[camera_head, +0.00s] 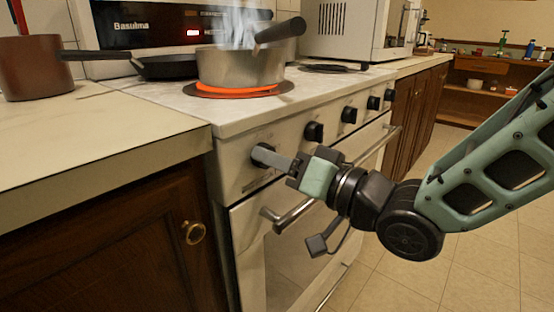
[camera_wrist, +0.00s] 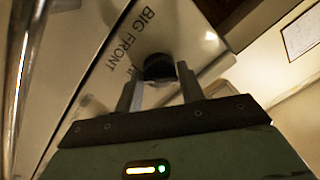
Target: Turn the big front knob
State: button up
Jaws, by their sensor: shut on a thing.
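The big front knob (camera_head: 263,155) is a dark round knob at the left end of the row on the stove's front panel. My gripper (camera_head: 277,160) reaches it from the right, its fingers shut on the knob. In the wrist view, the knob (camera_wrist: 158,67) sits between the two fingertips of my gripper (camera_wrist: 160,84), below the printed words "BIG FRONT". Part of the knob is hidden by the fingers, and its exact turn angle cannot be told.
A steaming pot (camera_head: 240,67) stands on a glowing red burner (camera_head: 238,90). Several other knobs (camera_head: 314,131) line the panel to the right. The oven door handle (camera_head: 290,215) runs below my gripper. A dark pan (camera_head: 168,67) and a brown pot (camera_head: 35,68) are at left.

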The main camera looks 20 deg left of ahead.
jog(key=o, duration=0.9)
jog(key=shift+w+d, duration=0.15)
jog(key=shift+b+v, duration=4.85)
jog(key=shift+v, duration=3.85)
jog(key=shift+f, duration=0.1)
